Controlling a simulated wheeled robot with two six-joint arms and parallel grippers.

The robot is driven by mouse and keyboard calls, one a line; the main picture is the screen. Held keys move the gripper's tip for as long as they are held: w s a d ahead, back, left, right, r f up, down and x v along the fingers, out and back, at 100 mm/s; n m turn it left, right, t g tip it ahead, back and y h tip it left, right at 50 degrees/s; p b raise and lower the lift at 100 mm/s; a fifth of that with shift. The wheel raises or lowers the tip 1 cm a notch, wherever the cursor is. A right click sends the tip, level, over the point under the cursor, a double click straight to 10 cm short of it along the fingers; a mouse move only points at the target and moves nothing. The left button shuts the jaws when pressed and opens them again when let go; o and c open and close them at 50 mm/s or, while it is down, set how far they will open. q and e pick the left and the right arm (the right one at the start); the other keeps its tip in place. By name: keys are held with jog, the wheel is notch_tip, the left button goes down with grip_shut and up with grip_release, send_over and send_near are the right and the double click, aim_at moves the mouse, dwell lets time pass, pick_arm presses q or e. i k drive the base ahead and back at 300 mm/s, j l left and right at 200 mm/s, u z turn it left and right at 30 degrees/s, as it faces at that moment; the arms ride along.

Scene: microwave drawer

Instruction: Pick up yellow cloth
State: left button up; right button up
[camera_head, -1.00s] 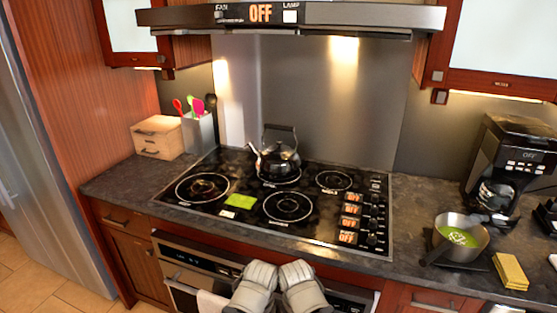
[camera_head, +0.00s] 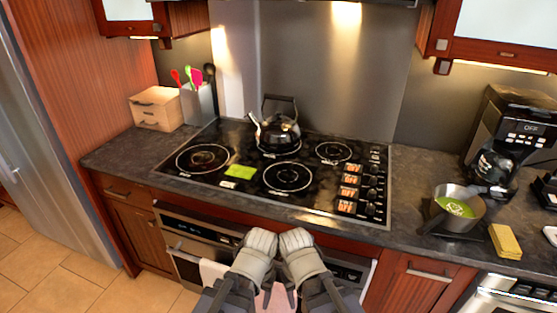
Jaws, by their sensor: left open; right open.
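A folded yellow cloth-like block (camera_head: 504,241) lies on the dark counter at the far right, beside a pot of green soup. A small flat yellow-green piece (camera_head: 240,172) lies on the cooktop at its front left. I cannot tell for sure which is cloth. My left gripper (camera_head: 260,238) and my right gripper (camera_head: 296,237) are side by side in front of the oven, below the cooktop edge. Both are open and hold nothing that I can see; their fingertips are hard to make out. Both are apart from the yellow things.
A kettle (camera_head: 276,130) stands on the back of the black cooktop (camera_head: 325,182). The soup pot (camera_head: 459,209) and a coffee maker (camera_head: 510,130) crowd the right counter. A wooden box (camera_head: 155,108) and a utensil holder (camera_head: 198,104) stand at left. A white towel (camera_head: 214,276) hangs on the oven.

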aim_at(506, 244)
jog(key=z, duration=1.75)
